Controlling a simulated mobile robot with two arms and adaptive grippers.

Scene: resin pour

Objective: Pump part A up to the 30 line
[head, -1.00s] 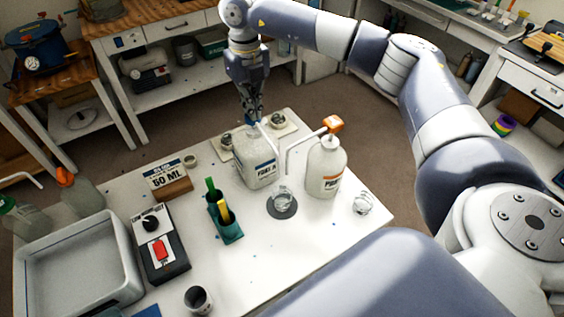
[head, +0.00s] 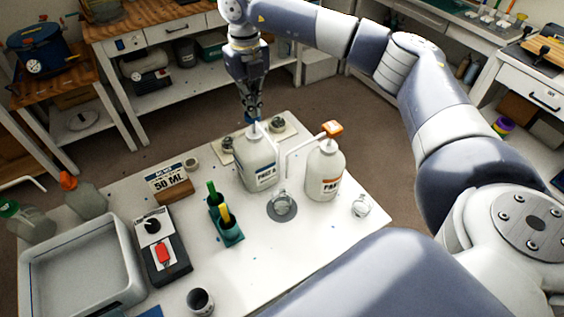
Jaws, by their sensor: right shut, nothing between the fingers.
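The part A bottle (head: 259,172) is a whitish jug with a blue-striped label, standing upright at the back of the white table. Its blue pump head (head: 250,121) is mostly hidden by my right gripper (head: 251,114). The right gripper points down just over the pump head, shut with nothing between its fingers; whether it touches the pump is unclear. A clear cup (head: 283,199) stands on a grey disc (head: 284,216) in front of the bottles. Its lines and liquid level are too small to read. My left gripper is not in view.
The orange-topped bottle (head: 325,173) stands right of part A. A second clear cup (head: 361,206) is further right. Left are a "50 ML" sign (head: 168,181), a green holder (head: 229,236), a switch box (head: 163,255) and a grey tray (head: 80,270).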

